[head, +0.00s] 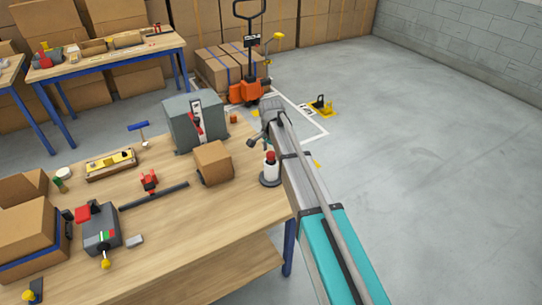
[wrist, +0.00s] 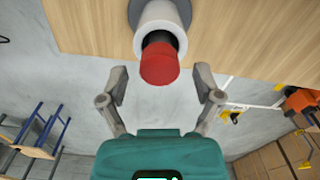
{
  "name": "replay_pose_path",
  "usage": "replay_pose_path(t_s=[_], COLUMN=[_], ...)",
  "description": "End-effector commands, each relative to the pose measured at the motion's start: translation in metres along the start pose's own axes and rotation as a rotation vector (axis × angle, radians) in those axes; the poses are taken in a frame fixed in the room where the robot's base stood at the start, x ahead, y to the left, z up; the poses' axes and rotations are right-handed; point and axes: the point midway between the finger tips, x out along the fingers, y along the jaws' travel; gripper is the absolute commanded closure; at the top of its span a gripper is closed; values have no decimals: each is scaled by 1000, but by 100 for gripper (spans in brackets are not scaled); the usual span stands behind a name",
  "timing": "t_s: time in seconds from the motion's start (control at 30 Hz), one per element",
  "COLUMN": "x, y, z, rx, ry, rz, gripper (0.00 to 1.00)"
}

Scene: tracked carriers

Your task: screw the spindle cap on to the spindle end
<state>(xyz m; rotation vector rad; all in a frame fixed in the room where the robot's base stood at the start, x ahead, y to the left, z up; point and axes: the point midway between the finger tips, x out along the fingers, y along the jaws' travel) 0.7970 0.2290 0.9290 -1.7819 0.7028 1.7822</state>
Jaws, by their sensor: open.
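A red cap (wrist: 160,64), which I take to be the spindle cap, sits at the end of a dark spindle (wrist: 158,40) that sticks out of a white cylinder (wrist: 176,14). In the head view the red cap (head: 270,157) is at the top of the upright white cylinder (head: 269,170), on a round grey base (head: 270,181) at the table's right edge. My gripper (wrist: 161,78) is open, with one finger on each side of the cap and visible gaps between. Whether the cap is seated on the thread cannot be told.
A cardboard box (head: 213,162) and a grey machine (head: 193,122) stand to the left on the wooden table (head: 215,212). A red clamp (head: 149,181), a dark bar and a grey device (head: 103,228) lie farther left. Open floor (head: 420,150) is to the right.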

Motion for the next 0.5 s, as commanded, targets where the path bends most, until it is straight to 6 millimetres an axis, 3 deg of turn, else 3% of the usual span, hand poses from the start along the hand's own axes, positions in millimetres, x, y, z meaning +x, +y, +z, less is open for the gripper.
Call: replay_pose_path(t_s=[0.5], x=[0], y=[0], z=[0], rx=[-407], ry=[0], rz=[0], gripper=[17])
